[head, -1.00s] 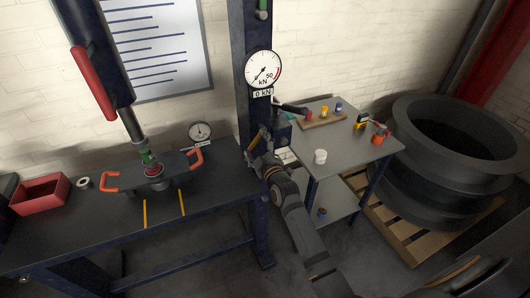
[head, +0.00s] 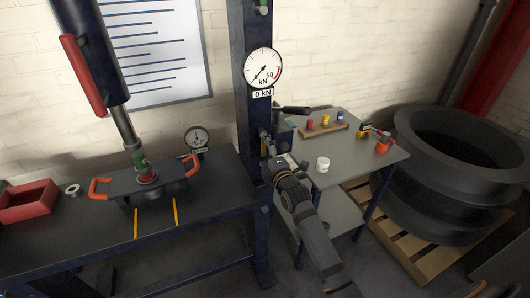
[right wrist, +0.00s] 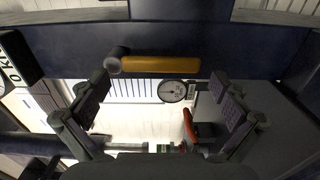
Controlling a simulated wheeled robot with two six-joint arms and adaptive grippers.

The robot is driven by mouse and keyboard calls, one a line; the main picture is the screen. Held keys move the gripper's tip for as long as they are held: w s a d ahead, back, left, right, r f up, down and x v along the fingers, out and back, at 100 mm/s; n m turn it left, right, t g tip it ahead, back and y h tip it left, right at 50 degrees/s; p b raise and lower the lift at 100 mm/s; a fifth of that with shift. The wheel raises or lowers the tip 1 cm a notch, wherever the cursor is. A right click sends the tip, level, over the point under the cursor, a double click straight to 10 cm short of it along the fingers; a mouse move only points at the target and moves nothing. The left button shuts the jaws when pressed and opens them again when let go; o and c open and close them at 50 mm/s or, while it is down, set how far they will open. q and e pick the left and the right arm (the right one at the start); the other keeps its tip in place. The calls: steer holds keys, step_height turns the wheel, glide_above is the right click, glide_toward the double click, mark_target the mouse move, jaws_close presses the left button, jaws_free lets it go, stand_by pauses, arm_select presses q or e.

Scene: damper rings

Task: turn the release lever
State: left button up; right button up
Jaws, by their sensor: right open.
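The release lever is a yellow-orange bar with a grey round end (right wrist: 160,64). In the right wrist view it lies level across the upper middle, in front of the dark blue press column (right wrist: 180,40). My right gripper (right wrist: 162,100) is open, with one finger low on each side of the lever and nothing between the pads. The lever seems apart from both fingers. In the head view my right gripper (head: 268,150) is beside the column, and its own wrist largely hides the lever. My left gripper is not in view.
A gauge (head: 263,68) on the column reads 0 kN. A side table (head: 345,160) with a white cup (head: 323,164) stands right of my arm. A black handle (head: 293,110) sticks out behind the gripper. The workbench (head: 215,187) is at left, large rings (head: 440,190) at right.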

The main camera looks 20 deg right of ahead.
steer(key=shift+s, duration=0.2)
steer(key=shift+s+p, duration=0.45)
steer(key=shift+s, duration=0.4)
steer(key=s+p, duration=0.3)
steer(key=s, duration=0.3)
steer(key=shift+d, duration=0.15)
stand_by(0.4)
